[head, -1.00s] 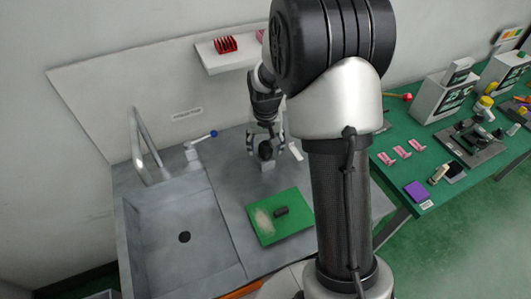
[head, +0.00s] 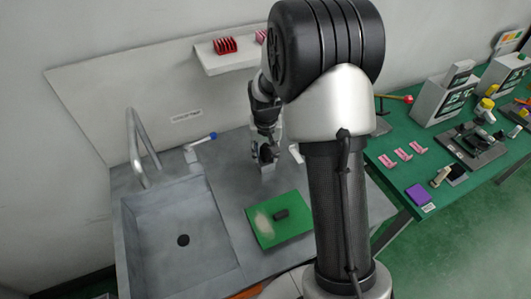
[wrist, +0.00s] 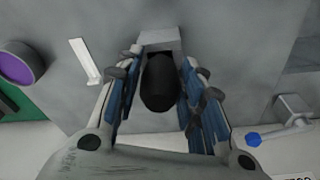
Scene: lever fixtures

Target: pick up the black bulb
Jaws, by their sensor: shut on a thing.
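The black bulb (wrist: 160,84) is a dark rounded shape in the middle of the wrist view. It sits at a small grey block (wrist: 160,40), which also shows on the counter in the head view (head: 268,168). My gripper (wrist: 160,88) has its fingers on both sides of the bulb and is shut on it. In the head view my gripper (head: 266,153) is low over the block, and its fingers partly hide the bulb. I cannot tell whether the bulb is clear of the block.
A blue-tipped lever (head: 204,139) and a sink (head: 185,210) are to the left. A green board (head: 265,231) with a dark piece lies in front. A small white bar (head: 296,153) is close on the right. A shelf (head: 215,62) hangs above.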

